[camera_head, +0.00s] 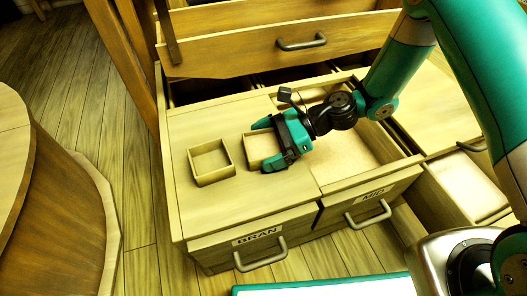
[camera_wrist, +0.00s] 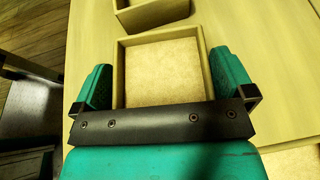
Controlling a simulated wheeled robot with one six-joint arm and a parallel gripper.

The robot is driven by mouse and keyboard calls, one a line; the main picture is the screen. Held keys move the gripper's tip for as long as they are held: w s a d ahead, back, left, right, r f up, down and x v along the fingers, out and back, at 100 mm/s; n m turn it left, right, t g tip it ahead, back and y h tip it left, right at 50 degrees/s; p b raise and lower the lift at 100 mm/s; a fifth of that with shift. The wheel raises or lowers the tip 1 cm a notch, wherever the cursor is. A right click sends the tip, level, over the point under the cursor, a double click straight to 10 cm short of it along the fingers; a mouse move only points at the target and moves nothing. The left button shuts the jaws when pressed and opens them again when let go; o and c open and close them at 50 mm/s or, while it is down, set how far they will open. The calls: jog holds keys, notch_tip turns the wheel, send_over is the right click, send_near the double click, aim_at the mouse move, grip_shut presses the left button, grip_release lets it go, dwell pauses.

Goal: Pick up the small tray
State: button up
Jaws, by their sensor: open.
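Two small square wooden trays with low walls are in view. One tray (camera_head: 248,150) lies on the wooden top over the bran drawer, at my gripper (camera_head: 264,146). In the wrist view this tray (camera_wrist: 120,75) has a tan floor and sits between the two teal fingers of my gripper (camera_wrist: 162,70). The fingers are open, one beside each side wall, with a gap showing at the right. The near wall is hidden behind the dark gripper bar. The other tray (camera_head: 214,179) lies just left of it; its wall (camera_wrist: 155,15) shows at the top of the wrist view.
The bran drawer (camera_head: 262,250) and mid drawer (camera_head: 372,208) have grey handles; the mid bin is open with pale contents (camera_head: 345,160). An upper drawer (camera_head: 270,45) stands behind. A round wooden body (camera_head: 40,190) is at left. Plank floor lies between.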

aim_at(266, 152)
jog(key=c, duration=0.7)
notch_tip(266, 152, up, 20)
jog(key=p, duration=0.8)
jog(key=shift+p, duration=0.35)
